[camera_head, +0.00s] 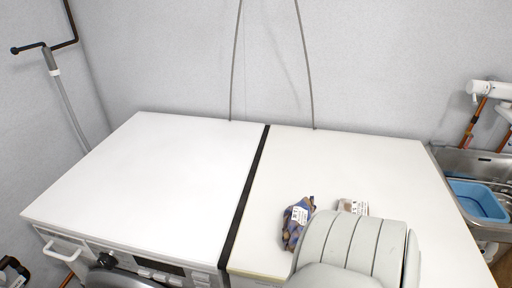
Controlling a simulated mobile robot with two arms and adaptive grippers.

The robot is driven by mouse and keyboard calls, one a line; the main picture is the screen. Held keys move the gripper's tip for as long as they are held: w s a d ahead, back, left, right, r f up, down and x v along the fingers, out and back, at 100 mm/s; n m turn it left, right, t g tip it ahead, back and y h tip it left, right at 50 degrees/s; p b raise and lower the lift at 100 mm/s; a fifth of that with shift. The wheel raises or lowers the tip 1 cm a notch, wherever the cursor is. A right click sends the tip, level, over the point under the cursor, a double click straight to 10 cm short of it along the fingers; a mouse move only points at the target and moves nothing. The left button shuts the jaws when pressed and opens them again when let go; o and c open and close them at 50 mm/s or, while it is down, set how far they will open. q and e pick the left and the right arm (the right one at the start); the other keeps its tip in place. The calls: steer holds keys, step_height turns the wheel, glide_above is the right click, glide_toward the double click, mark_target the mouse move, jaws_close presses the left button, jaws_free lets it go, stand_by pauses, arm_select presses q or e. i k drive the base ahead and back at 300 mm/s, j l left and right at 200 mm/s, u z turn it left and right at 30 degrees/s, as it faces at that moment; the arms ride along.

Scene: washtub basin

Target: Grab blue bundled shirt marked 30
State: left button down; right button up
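A small bundled cloth, blue and brown (291,228), lies on the right white top near its front edge. It carries a white tag whose print is too small to read. A second bundle with a white tag (353,206) lies to its right, mostly hidden behind a large light grey ridged part, which looks like my own arm. This grey part stands very close to the blue bundle's right side in the picture; I cannot tell whether they touch. I can make out neither of my grippers.
Two white appliance tops, left (150,175) and right (350,155), meet at a black gap (245,195). The left top is clear. A metal sink (470,160) with a blue basin (478,200) is at the right. Hoses hang along the back wall.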

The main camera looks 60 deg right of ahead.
mark_target(296, 216)
steer(key=z, duration=0.45)
steer(key=k+l+z, duration=0.1)
steer(key=z, duration=0.4)
steer(key=l+z, duration=0.2)
steer(key=z, duration=0.25)
steer(key=l+z, duration=0.1)
steer(key=z, duration=0.4)
steer(key=j, duration=0.3)
steer(key=z, duration=0.05)
